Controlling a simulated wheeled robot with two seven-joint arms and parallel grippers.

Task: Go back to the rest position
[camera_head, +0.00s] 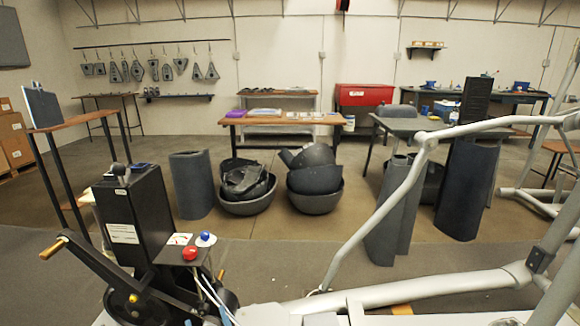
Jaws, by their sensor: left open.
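The task names no object. My left gripper is hard to pick out from the dark and pale parts crowded along the bottom edge, and its fingertips do not show clearly. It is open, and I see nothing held. My right gripper is not in view. A black machine box (137,222) stands at the front left, with a brass-coloured crank handle (53,249). A red button (190,254) and a blue button (205,236) sit on a small panel beside it.
A pale elliptical trainer frame (400,192) crosses the front and right. Dark shells (318,180) lie in bowls on the floor, and a curved dark cover (192,185) stands left of them. A wooden table (66,123) is at left. Grey floor (290,262) is clear behind the machine.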

